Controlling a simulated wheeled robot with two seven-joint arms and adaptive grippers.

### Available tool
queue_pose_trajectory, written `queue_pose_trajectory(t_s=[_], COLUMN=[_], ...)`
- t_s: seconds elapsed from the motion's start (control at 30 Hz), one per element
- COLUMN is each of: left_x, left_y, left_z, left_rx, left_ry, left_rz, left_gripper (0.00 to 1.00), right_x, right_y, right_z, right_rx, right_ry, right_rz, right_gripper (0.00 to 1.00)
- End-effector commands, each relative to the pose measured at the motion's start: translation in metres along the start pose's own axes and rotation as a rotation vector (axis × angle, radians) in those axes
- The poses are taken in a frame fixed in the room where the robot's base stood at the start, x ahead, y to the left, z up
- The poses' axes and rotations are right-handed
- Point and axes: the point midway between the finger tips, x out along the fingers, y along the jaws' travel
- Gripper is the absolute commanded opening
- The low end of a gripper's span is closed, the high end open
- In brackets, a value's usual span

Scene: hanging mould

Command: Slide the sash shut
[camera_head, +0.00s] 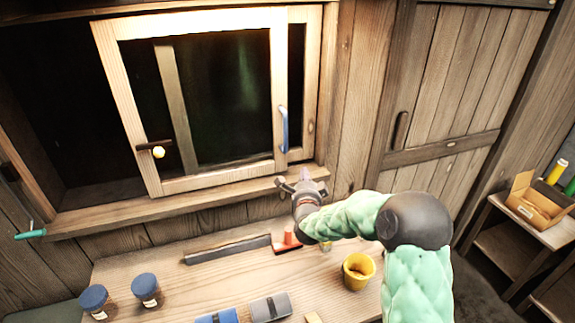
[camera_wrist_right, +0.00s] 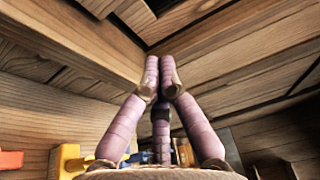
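The sash (camera_head: 222,184) is a pale wooden frame with dark glass, standing in the window opening. A wide dark gap lies open to its left. It overlaps another pale frame (camera_head: 313,90) on its right. My left gripper is out of view.
The bench (camera_head: 190,285) below holds a dark bar (camera_head: 228,249), a red tool (camera_head: 288,243), a yellow cup (camera_head: 358,270), two blue-lidded jars (camera_head: 146,290) and blue and grey rolls. A teal-handled tool (camera_head: 30,234) hangs at left. A plank door (camera_head: 440,90) stands right.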

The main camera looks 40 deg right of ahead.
Motion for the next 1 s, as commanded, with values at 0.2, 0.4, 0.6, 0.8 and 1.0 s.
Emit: queue_pose_trajectory(t_s=[0.2,0.4,0.6,0.8,1.0], left_x=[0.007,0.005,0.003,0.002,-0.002], left_y=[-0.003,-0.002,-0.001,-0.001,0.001], left_z=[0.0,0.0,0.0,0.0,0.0], left_rx=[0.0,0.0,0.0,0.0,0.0], left_ry=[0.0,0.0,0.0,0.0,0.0], left_rz=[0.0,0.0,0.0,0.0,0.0], left_gripper=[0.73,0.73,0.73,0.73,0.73], right_x=[0.006,0.032,0.065,0.097,0.092], right_y=[0.008,0.007,0.007,0.007,0.006], right_z=[0.0,0.0,0.0,0.0,0.024], right_rx=[0.0,0.0,0.0,0.0,0.001], right_ry=[0.0,0.001,0.002,0.001,-0.003], right_rz=[0.0,0.0,-0.001,0.0,0.0], right_gripper=[0.0,0.0,0.0,0.0,0.0])
